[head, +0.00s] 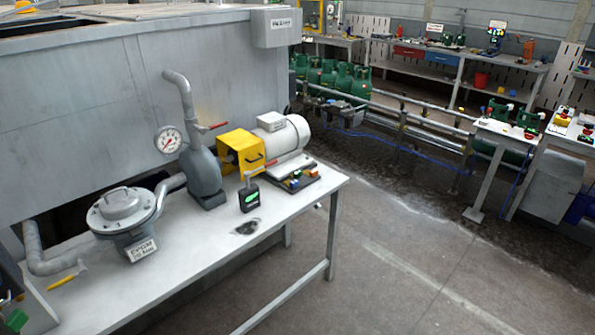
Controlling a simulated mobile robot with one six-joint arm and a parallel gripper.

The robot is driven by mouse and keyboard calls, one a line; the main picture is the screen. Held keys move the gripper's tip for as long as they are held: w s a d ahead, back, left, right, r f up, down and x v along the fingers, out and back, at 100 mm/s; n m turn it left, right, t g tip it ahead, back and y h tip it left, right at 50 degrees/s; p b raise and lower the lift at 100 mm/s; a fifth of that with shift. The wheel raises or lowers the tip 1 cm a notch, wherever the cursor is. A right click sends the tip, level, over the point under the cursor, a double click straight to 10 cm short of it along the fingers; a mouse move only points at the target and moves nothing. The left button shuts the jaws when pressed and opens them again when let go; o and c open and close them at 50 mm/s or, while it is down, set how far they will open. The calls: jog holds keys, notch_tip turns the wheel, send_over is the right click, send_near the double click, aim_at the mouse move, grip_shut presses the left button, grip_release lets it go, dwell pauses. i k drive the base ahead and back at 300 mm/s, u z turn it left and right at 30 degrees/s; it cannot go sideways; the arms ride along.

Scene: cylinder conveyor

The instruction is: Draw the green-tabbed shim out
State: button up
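A small dark base with several coloured tabs (296,180) lies on the pale workbench (205,240), in front of the white motor (275,140). Blue and yellow show among the tabs. They are too small for me to tell surely which one is green or how its shim sits. My gripper is not in view.
A black meter with a green display (250,199) stands left of the tabs. A yellow guard (240,150), grey pump (202,172), gauge (168,140) and round filter housing (121,209) line the bench's back. A yellow-handled tool (62,283) lies front left. Floor right of the bench is open.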

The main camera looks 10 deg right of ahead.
aim_at(296, 175)
jog(key=i, duration=1)
